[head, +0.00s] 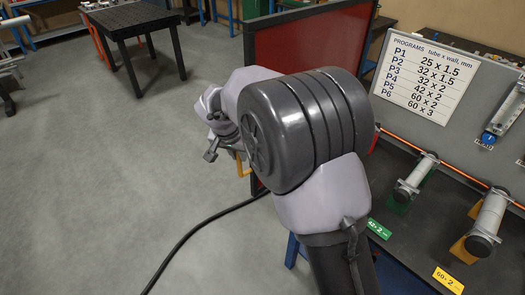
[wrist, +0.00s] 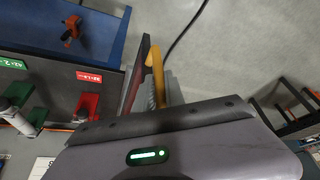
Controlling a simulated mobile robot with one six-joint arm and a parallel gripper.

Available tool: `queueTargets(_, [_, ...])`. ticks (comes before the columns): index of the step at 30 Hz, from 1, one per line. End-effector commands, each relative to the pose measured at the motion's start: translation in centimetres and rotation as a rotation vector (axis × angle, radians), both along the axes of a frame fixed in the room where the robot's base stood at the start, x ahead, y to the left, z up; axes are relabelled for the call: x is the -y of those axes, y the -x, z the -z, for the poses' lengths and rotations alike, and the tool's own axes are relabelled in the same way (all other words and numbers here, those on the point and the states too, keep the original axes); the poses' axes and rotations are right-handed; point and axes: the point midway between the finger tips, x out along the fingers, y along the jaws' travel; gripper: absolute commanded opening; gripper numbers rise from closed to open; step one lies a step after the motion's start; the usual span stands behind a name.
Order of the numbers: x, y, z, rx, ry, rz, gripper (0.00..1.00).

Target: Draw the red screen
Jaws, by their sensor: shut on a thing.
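The red screen (head: 310,42) is a flat upright panel in a dark frame, standing beside the bench in the head view. My arm covers its lower middle. In the wrist view it shows edge-on as a thin dark red strip (wrist: 137,80). A yellow handle (wrist: 155,72) stands beside the screen, and a bit of it shows below my wrist in the head view (head: 242,166). My gripper (wrist: 161,92) is shut on the yellow handle, with a ridged grey finger on each side. In the head view the fingers are mostly hidden by my arm.
The dark bench (head: 400,235) at right holds tube pieces on green and yellow holders, with a programs board (head: 422,78) behind. A black cable (head: 195,230) crosses the floor. A black table (head: 128,18) stands far back left. The grey floor at left is clear.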

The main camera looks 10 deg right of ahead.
Motion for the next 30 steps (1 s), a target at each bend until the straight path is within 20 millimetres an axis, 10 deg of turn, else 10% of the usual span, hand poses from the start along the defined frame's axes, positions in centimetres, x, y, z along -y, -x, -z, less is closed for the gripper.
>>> queueTargets(15, [-10.6, 7.7, 0.1, -0.001, -0.001, -0.001, 0.00])
queueTargets(30, [-12.4, 9.0, -0.1, -0.002, -0.001, 0.001, 0.00])
